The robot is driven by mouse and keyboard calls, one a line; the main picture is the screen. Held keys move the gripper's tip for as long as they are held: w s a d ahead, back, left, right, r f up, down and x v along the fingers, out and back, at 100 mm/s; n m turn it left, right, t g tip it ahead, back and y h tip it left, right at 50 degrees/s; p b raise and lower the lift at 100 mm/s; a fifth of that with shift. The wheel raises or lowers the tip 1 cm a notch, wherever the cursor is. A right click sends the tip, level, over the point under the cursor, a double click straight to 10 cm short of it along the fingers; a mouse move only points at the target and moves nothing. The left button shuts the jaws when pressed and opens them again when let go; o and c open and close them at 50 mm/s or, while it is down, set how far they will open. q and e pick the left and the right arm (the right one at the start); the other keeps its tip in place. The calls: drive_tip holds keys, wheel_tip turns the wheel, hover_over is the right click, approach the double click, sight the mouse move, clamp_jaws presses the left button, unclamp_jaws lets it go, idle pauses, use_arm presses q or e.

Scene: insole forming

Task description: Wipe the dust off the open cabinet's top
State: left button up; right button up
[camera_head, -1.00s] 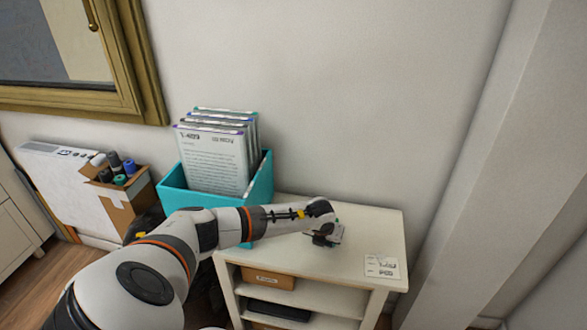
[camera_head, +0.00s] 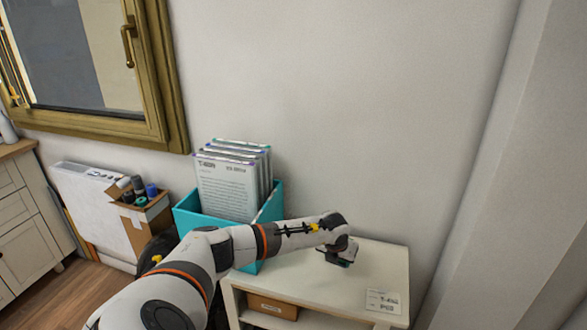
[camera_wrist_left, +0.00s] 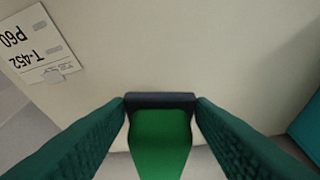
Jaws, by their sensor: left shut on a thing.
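The open cabinet (camera_head: 384,266) is cream-white, with a flat top and open shelves below. Its top also shows in the left wrist view (camera_wrist_left: 230,50). My left gripper (camera_head: 341,262) is low over the back middle part of the top. In the left wrist view, my left gripper (camera_wrist_left: 160,102) is shut on a green tool (camera_wrist_left: 160,140) with a dark edge, pointing toward the top. I cannot tell whether the tool touches the surface. No dust is clearly visible on the top. My right gripper is out of view.
A white label (camera_head: 383,301) lies at the top's front right corner. A teal bin (camera_head: 187,217) with several upright document sleeves (camera_head: 225,188) stands at the left, beside my forearm. A brown box (camera_head: 272,305) sits on the shelf. The wall is behind.

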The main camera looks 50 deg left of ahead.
use_arm(q)
drive_tip(key=shift+r, duration=1.05)
